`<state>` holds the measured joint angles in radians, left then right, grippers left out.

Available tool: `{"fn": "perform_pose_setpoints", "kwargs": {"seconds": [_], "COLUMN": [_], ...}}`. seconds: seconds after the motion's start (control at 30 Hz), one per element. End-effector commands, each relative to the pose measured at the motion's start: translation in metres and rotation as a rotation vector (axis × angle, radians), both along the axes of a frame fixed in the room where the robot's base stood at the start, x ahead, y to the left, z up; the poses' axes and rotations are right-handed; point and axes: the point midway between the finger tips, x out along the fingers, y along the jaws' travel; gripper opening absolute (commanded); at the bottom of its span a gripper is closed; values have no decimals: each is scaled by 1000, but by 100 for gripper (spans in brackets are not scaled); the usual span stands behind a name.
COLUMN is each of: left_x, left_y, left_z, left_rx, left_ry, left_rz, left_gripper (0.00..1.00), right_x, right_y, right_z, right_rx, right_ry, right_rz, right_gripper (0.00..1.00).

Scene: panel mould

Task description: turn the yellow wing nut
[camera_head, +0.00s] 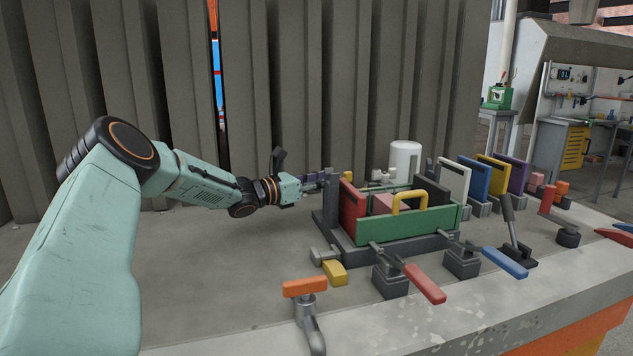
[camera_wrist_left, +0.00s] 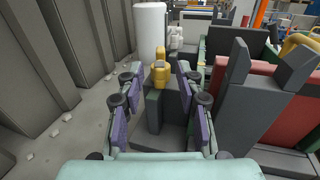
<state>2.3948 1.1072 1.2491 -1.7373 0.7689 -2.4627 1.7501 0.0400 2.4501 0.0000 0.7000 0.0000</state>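My left gripper (camera_head: 315,183) reaches in from the left, behind the mould's left end. In the left wrist view its two purple-padded fingers (camera_wrist_left: 156,82) are spread apart with nothing gripped. A small yellow piece (camera_wrist_left: 160,73), likely the wing nut, shows in the gap near the fingertips, in front of a dark grey block. I see no finger touching it. In the head view a yellow bit (camera_head: 347,176) shows just beyond the gripper, mostly hidden. Another yellow piece (camera_head: 335,273) sits by a grey bolt at the mould's front left corner. My right gripper is not in view.
Toggle clamps, one with a red handle (camera_head: 425,283), and an orange-handled tap (camera_head: 305,287) stand in front. A white cylinder (camera_head: 405,161) stands behind. Corrugated wall (camera_head: 300,80) backs the table.

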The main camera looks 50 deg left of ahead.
Motion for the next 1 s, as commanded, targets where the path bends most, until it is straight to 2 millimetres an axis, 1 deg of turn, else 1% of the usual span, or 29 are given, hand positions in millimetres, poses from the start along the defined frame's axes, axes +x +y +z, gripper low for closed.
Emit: {"fn": "perform_pose_setpoints", "kwargs": {"seconds": [0.1, 0.3, 0.77, 1.0], "left_x": [-10, -19, -20, -22], "left_y": [4, 5, 4, 4], "left_z": [2, 1, 0, 9], "left_rx": [-4, -1, 0, 1], "left_ry": [-3, -2, -1, -1], "left_rz": [4, 2, 1, 1], "left_gripper": [36, 36, 36, 36], "right_x": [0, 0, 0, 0], "right_y": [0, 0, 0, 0], "right_z": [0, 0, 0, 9], "right_rx": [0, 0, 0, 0], "right_ry": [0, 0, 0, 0], "right_rz": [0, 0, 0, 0], "right_gripper": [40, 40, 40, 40]}}
